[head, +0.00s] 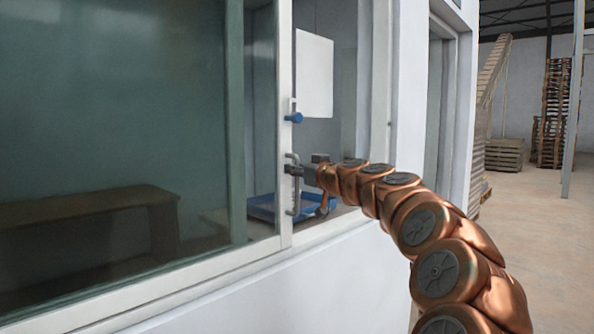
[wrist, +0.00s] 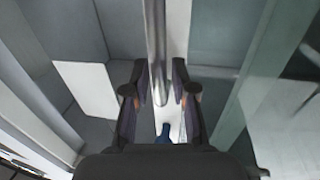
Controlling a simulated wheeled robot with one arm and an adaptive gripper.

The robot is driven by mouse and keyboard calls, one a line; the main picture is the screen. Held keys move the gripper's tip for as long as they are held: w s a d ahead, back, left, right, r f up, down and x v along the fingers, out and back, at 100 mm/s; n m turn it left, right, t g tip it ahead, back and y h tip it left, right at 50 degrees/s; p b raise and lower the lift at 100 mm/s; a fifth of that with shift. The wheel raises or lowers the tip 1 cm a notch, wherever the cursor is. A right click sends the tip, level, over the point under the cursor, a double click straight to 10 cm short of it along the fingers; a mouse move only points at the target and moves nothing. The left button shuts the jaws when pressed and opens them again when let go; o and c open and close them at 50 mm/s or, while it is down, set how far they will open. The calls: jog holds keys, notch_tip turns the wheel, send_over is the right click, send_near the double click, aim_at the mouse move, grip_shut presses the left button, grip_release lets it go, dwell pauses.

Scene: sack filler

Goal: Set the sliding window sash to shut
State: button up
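The sliding window sash (head: 284,80) is a white-framed pane of dark glass at the left in the head view. A gap stands open between its right stile and the white window jamb (head: 380,100). A grey metal bar handle (head: 291,204) is upright on the stile, and a blue latch (head: 294,117) sits above it. My gripper (head: 293,170) is at the handle's upper part. In the wrist view, the handle bar (wrist: 156,40) runs between the two dark fingers of my gripper (wrist: 159,68). They look apart, with a narrow gap at least on the right side.
Through the opening, a blue tray (head: 262,207) lies on a surface inside, and a white sheet (head: 314,75) hangs behind. A brown bench (head: 90,207) shows through the glass. The floor (head: 540,215) at the right is clear, with stacked pallets (head: 553,115) far back.

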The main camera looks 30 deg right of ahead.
grip_shut()
dwell(0.4)
